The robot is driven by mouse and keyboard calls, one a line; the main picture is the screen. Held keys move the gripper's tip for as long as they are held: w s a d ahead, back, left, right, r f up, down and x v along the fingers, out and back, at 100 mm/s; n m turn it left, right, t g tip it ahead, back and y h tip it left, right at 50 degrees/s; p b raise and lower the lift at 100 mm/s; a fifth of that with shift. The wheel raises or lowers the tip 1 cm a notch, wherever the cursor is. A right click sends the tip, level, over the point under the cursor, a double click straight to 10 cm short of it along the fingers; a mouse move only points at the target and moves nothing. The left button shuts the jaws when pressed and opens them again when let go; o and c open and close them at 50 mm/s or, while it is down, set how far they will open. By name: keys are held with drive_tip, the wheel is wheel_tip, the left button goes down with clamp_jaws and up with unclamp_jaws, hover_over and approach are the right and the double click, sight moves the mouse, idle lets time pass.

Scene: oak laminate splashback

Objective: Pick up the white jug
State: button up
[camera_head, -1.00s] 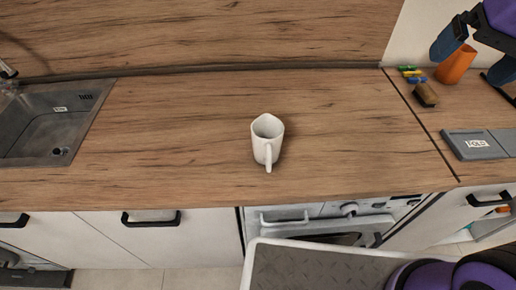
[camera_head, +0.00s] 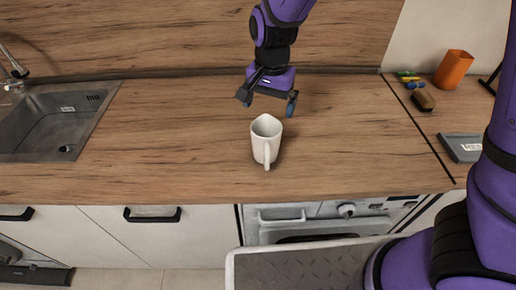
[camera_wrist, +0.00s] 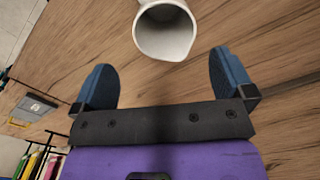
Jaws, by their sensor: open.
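The white jug (camera_head: 266,142) stands upright on the wood counter in the head view, with its handle toward the front edge. In the wrist view the jug (camera_wrist: 165,32) shows at the top middle, its open mouth facing the camera; its upper part is cut off by the frame. My gripper (camera_head: 268,103) is open and empty, just behind and above the jug in the head view. In the wrist view its two blue fingertips (camera_wrist: 163,75) are wide apart, with the jug beyond the gap between them. They do not appear to touch the jug.
A sink (camera_head: 55,125) is set into the counter at left. At right are an orange cup (camera_head: 453,69), a brush (camera_head: 424,99), small coloured items and a grey case (camera_head: 463,147). The counter (camera_head: 180,140) around the jug is clear.

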sight(264, 138)
drive_tip(key=shift+s+a+f, duration=0.1)
drive_tip(key=shift+a+f, duration=0.05)
drive_tip(key=shift+f, duration=1.8)
drive_tip(key=shift+a+f, duration=0.15)
drive_tip(key=shift+f, duration=1.85)
drive_tip(key=shift+s+a+f, duration=0.1)
drive_tip(key=shift+a+f, duration=0.05)
drive_tip(key=shift+f, duration=1.8)
drive_tip(key=c, duration=1)
drive_tip(key=shift+w+r, duration=0.1)
